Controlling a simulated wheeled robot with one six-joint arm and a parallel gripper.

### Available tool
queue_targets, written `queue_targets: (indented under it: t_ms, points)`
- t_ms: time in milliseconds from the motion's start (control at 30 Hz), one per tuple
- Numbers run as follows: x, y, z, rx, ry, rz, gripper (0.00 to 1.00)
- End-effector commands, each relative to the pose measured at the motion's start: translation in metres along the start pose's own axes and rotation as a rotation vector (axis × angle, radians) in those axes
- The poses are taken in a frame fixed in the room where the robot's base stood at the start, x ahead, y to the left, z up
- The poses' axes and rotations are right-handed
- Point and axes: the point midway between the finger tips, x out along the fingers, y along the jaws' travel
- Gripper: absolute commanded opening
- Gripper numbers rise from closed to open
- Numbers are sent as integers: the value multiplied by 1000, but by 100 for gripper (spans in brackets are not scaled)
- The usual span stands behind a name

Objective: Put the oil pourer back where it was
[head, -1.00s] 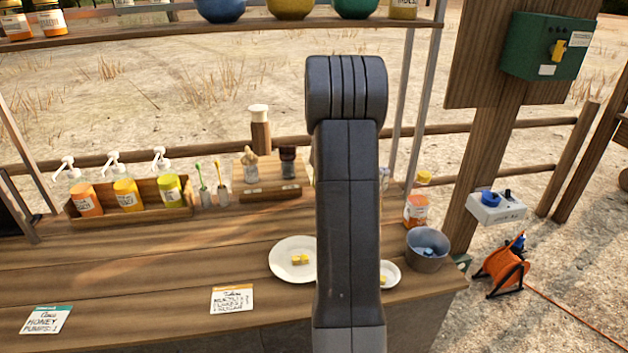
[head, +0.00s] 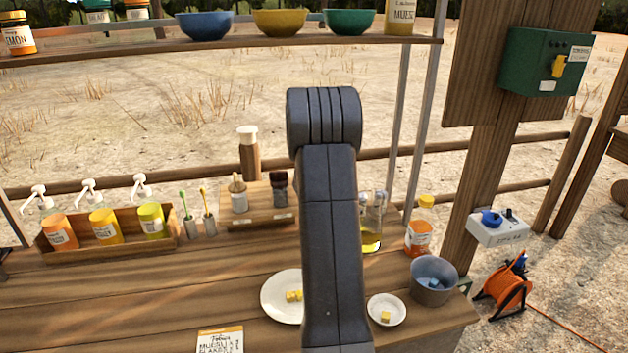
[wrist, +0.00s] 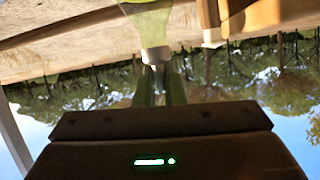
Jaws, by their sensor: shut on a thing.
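The oil pourer, holding yellow-green oil, shows in the wrist view (wrist: 150,25), where the scene appears upside down. My gripper (wrist: 155,92) is shut on its narrow neck, near a pale collar. In the head view my arm hides the gripper and most of the pourer. A yellow-green part of it (head: 371,241) shows just right of my arm, over the back right of the wooden counter (head: 110,295). I cannot tell whether its base touches the counter.
Several small glass containers (head: 378,203) stand behind the pourer. A stepped wooden stand (head: 260,212) is left. A plate (head: 272,300) and a small dish (head: 386,315) sit in front.

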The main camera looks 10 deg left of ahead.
Motion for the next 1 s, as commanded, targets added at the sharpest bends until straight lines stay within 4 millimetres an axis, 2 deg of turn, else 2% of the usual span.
queue_targets:
  t_ms: [167,500,533,633,1000]
  points:
    - [10,2,23,1,-1,-1,0]
    - [12,3,28,0,2,0,0]
    - [12,3,28,0,0,0,13]
    - [12,3,28,0,0,0,31]
    - [9,3,25,0,0,0,31]
